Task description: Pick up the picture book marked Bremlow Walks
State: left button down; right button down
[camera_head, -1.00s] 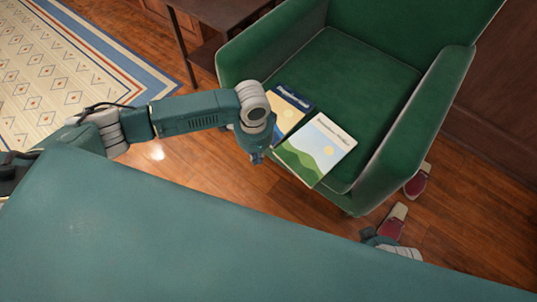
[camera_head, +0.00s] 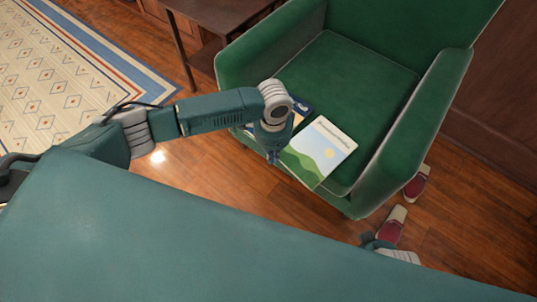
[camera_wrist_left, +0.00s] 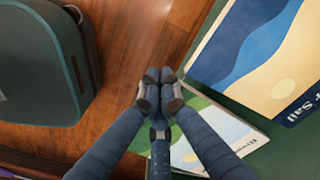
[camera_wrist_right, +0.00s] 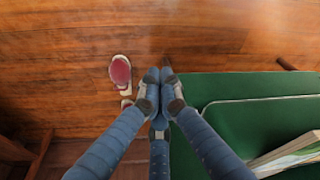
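The green-hills picture book (camera_head: 320,150) lies flat on the green armchair's seat, its lower edge at the seat's front. In the left wrist view its cover (camera_wrist_left: 247,136) shows lettering starting "Brem"; the rest is hidden by my fingers. A blue and sand-coloured book (camera_head: 300,106), lettered "r Sail" in the left wrist view (camera_wrist_left: 262,60), lies beside it, partly behind my arm. My left gripper (camera_head: 272,158) points down by the Bremlow book's left front edge, fingertips together and empty (camera_wrist_left: 160,84). My right gripper (camera_wrist_right: 160,84) has its fingertips together, beyond the chair's side.
The armchair's arms (camera_head: 425,120) rise on both sides of the seat (camera_head: 360,80). Red slippers (camera_head: 390,226) lie on the floor at right. A dark wooden side table (camera_head: 205,15) stands behind left. A patterned rug (camera_head: 65,85) is at far left.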

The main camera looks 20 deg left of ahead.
jog(key=shift+s+f, duration=0.2)
jog(key=shift+f, duration=0.9)
